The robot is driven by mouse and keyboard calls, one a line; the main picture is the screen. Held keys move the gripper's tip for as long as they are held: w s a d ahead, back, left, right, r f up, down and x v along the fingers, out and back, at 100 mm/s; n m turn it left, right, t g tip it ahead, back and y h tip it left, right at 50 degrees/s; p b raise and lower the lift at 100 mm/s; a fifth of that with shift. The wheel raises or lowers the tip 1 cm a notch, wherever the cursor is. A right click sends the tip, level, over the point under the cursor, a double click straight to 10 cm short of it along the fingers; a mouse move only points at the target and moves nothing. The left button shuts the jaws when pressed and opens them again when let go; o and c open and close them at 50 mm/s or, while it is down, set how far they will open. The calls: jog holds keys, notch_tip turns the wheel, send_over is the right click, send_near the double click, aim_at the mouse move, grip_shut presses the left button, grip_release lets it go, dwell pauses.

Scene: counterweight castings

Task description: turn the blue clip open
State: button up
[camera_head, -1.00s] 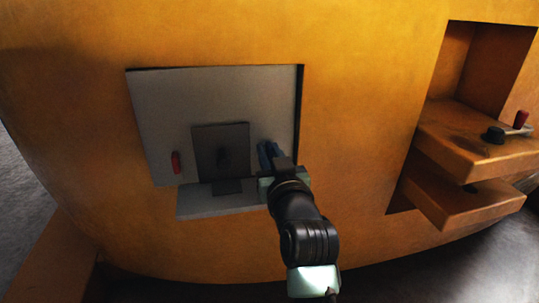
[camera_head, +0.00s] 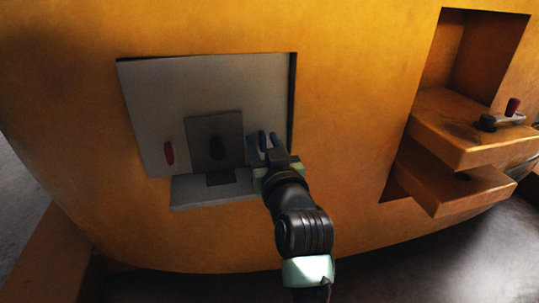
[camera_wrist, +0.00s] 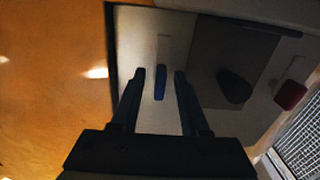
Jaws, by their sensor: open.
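The blue clip (camera_head: 262,139) is a small upright bar on the right side of a grey panel (camera_head: 165,100) in the head view. In the wrist view the blue clip (camera_wrist: 160,84) sits between the two fingers of my gripper (camera_wrist: 159,77), with a gap showing on each side. A pale strip extends from its far end. In the head view my gripper (camera_head: 263,146) is at the panel's lower right, fingers spread either side of the clip. It is open and holds nothing. Whether the fingertips touch the panel cannot be told.
A dark square plate with a black knob (camera_head: 217,148) is left of the clip, then a red clip (camera_head: 169,153). A grey ledge (camera_head: 190,193) juts out below. Orange casting wall surrounds the panel. Orange shelves (camera_head: 465,135) with a red-tipped lever stand at right.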

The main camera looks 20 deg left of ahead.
jog(key=p+v, duration=0.3)
jog(key=v, duration=0.9)
jog(key=shift+s+d, duration=0.2)
